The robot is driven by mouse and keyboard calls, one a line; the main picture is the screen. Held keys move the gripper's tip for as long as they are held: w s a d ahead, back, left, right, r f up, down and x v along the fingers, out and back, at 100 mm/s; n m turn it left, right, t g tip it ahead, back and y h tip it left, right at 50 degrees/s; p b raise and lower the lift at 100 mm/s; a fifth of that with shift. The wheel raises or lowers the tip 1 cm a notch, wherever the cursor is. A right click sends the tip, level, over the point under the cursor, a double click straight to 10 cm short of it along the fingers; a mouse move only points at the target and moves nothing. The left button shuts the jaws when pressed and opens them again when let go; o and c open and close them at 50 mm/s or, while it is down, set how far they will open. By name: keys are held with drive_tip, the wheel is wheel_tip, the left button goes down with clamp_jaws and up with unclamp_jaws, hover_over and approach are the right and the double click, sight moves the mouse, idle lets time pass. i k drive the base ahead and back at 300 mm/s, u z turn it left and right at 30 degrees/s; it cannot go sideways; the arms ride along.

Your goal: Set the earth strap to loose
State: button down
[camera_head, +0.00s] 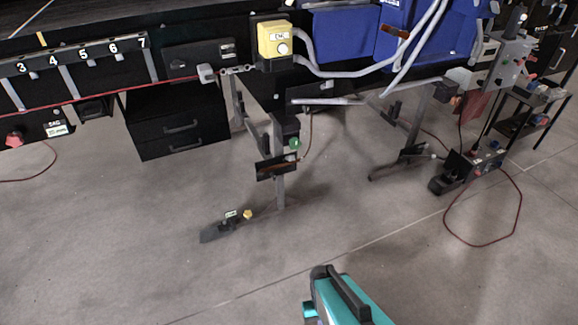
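No part carries a label I can read as the earth strap. A teal and dark part of my own arm shows at the bottom, apart from the leg and well below the fitting. My gripper's fingers do not show.
A dark drawer unit (178,125) stands left of the leg. A yellow control box (274,40) hangs above. A dark floor unit with a red cable (482,245) lies at right. The grey floor (130,245) in front is mostly clear.

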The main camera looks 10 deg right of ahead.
sight(302, 159)
drive_tip(key=u, duration=0.05)
drive_tip(key=i, duration=0.9)
drive_tip(key=z, duration=0.05)
